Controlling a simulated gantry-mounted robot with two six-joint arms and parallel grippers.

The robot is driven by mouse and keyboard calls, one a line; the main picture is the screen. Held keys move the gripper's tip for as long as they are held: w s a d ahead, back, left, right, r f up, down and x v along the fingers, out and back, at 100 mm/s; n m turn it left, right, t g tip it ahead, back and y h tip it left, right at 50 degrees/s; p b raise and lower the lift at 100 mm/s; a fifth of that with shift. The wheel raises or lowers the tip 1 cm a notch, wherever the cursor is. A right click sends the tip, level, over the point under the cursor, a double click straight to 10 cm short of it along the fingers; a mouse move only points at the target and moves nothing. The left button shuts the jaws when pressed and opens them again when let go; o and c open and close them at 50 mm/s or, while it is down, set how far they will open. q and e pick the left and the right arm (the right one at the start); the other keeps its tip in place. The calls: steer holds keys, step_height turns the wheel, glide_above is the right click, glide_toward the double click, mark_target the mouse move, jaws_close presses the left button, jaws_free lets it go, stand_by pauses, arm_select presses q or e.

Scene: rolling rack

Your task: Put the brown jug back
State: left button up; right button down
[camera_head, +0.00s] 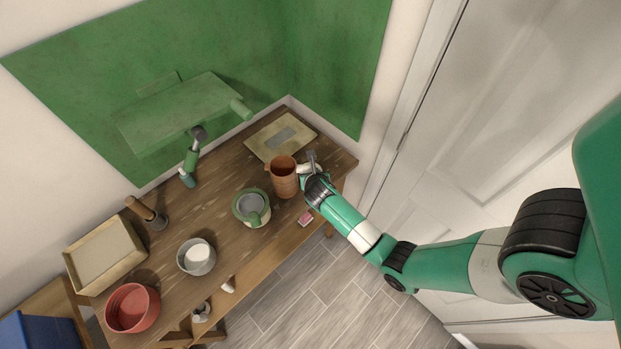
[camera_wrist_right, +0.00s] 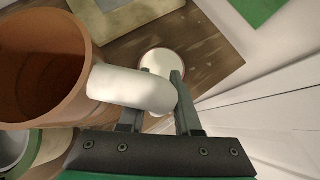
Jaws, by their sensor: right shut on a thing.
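The brown jug (camera_head: 284,178) is upright at the right part of the wooden table; it also shows at the left of the right wrist view (camera_wrist_right: 75,110). Its thick white handle (camera_wrist_right: 125,86) points toward my right gripper. My right gripper (camera_head: 309,170) comes in from the right, and in its wrist view the fingers (camera_wrist_right: 157,105) are shut on the handle. Whether the jug's base touches the table is hard to tell. My left gripper is not in view.
A pale tray (camera_head: 258,151) lies behind the jug. A green-rimmed pot (camera_head: 239,216), grey bowl (camera_head: 184,266), red bowl (camera_head: 122,320) and beige tray (camera_head: 70,264) stand leftward. A pink block (camera_head: 305,218) lies near the front edge. A white disc (camera_wrist_right: 165,62) shows beyond the fingers.

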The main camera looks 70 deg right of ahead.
steer(key=shift+w+d+f, duration=0.15)
steer(key=shift+d+f, duration=0.05)
steer(key=shift+f, duration=0.15)
steer(key=shift+f+b, duration=0.3)
steer(key=shift+f, duration=1.15)
steer(key=shift+f, duration=0.1)
steer(key=c, duration=1.1)
jaws_free()
steer(key=shift+f, duration=0.15)
steer(key=o, duration=0.5)
